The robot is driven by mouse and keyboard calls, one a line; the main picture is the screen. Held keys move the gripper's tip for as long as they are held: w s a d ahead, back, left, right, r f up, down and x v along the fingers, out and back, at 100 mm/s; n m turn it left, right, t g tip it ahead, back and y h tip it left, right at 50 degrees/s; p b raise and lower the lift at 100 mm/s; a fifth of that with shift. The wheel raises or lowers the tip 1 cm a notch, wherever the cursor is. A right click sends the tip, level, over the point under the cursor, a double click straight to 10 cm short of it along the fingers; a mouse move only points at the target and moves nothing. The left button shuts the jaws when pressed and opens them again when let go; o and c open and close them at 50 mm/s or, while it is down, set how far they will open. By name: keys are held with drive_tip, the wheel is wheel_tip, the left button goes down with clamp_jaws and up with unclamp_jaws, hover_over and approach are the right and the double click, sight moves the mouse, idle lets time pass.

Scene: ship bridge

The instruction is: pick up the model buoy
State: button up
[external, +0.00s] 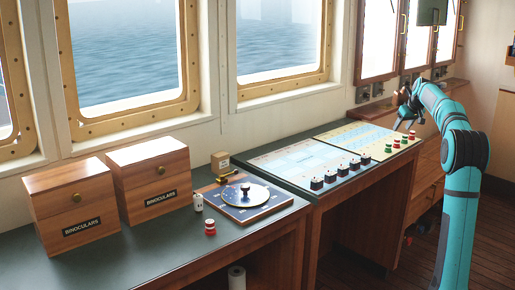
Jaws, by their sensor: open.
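A small red-and-white banded piece that looks like a model buoy (210,227) stands upright on the dark desk top, in front of the blue board. Several small red and green pieces (396,143) stand at the right end of the chart desk; they are too small to tell whether they are buoys too. My gripper (402,97) is at the upper right, above the far right end of the chart desk. It is open, with nothing seen in it, and well away from the red-and-white piece. The fingertips are small and dark here.
Two wooden binoculars boxes (78,205) stand at the left. A blue board with a round dial (246,195), a small wooden block (220,163) and a white cylinder (198,202) are near the banded piece. Charts (290,160) with several dark knobs lie rightward. Windows line the wall.

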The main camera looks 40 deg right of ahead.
sight(366, 144)
drive_tip(key=x, duration=0.9)
drive_tip(key=shift+w+x, duration=0.2)
drive_tip(key=shift+x, duration=1.05)
drive_tip(key=shift+w+x, duration=0.15)
drive_tip(key=shift+x, duration=1.15)
drive_tip(key=shift+a+r, duration=0.1)
drive_tip(key=shift+r, duration=0.1)
drive_tip(key=shift+c, duration=0.3)
drive_tip(key=c, duration=1)
